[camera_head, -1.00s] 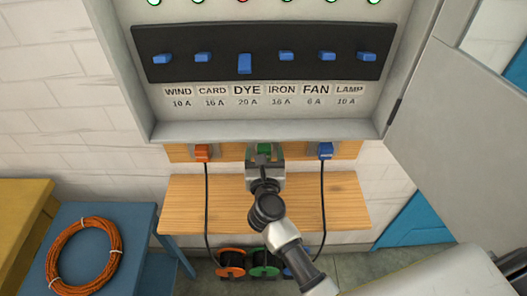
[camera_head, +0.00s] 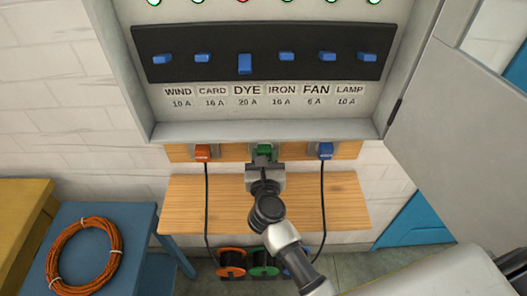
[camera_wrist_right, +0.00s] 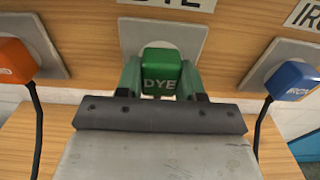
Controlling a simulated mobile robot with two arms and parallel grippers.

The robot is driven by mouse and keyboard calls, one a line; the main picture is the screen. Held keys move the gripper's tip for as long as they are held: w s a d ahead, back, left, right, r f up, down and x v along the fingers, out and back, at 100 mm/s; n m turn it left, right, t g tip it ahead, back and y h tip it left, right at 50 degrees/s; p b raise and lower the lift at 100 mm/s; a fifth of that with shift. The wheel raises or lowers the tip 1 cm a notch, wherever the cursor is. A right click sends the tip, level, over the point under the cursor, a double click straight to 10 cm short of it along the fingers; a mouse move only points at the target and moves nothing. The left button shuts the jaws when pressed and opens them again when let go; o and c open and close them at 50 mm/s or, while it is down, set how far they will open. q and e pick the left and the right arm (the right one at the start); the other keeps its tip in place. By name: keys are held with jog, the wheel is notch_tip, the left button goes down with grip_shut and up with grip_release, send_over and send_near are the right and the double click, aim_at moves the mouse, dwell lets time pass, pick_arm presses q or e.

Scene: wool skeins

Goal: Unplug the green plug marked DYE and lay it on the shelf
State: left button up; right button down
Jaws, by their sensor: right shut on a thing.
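The green plug marked DYE (camera_wrist_right: 161,73) sits at its grey socket plate (camera_wrist_right: 190,35) in the right wrist view. It also shows in the head view (camera_head: 264,149), in the middle of the wooden socket board. My right gripper (camera_head: 264,160) is shut on the green plug, with a finger on each side of it in the wrist view (camera_wrist_right: 161,82). I cannot tell whether the plug is fully seated. The wooden shelf (camera_head: 335,200) is below the board, bare apart from cords passing and my arm over it. My left gripper is not in view.
An orange plug (camera_head: 202,152) and a blue plug (camera_head: 326,150) flank the green one, with black cords hanging down. Above is a breaker box with blue switches (camera_head: 245,63). Cord reels (camera_head: 231,262) stand below. A blue table (camera_head: 130,215) holds an orange coil (camera_head: 107,235).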

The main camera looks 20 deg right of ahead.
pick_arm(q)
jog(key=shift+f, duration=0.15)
pick_arm(e)
jog(key=shift+v, duration=2.8)
jog(key=shift+r, duration=0.1)
jog(key=s+d+f+b, duration=0.2)
jog(key=s+d+b, duration=0.5)
jog(key=s+b, duration=0.35)
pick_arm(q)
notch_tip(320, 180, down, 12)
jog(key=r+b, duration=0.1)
pick_arm(e)
jog(key=w+a+f, duration=0.2)
jog(key=w+a, duration=0.1)
jog(key=w+a+f, duration=0.3)
jog(key=shift+a+f, duration=0.2)
jog(key=shift+w+a+f+b, duration=0.5)
jog(key=shift+w+a+f, duration=0.2)
jog(key=shift+w+a, duration=0.15)
notch_tip(320, 180, down, 4)
jog(key=shift+d+r+b, duration=0.1)
jog(key=shift+r+b, duration=0.1)
jog(key=shift+b, duration=0.55)
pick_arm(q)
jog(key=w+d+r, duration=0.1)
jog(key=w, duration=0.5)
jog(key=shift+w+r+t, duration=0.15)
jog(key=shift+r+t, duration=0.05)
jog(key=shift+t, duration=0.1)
